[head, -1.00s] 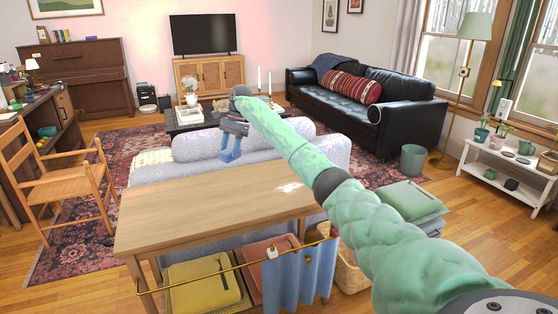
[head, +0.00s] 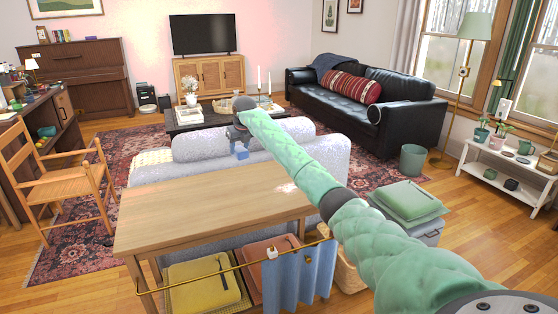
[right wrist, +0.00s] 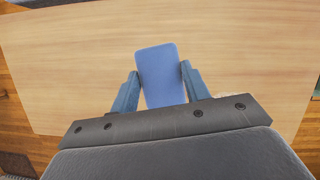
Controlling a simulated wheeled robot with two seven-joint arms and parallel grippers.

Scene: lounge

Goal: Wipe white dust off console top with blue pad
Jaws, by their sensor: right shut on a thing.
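My right gripper (head: 240,148) is shut on the blue pad (head: 242,153) and reaches over the far side of the wooden console top (head: 190,205). In the right wrist view the blue pad (right wrist: 158,62) sticks out between the two fingers of the gripper (right wrist: 160,72), above the wood top (right wrist: 70,70). I cannot tell if it touches the wood. A pale white dust patch (head: 287,187) lies near the right end of the top. In the wrist view only a bit of white (right wrist: 222,95) shows beside the right finger. My left gripper is not in view.
A grey sofa (head: 190,146) stands right behind the console. A brass rail with a hanging blue cloth (head: 300,277) runs along the console's front. Folded cushions lie on the shelf below. The top holds no other objects.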

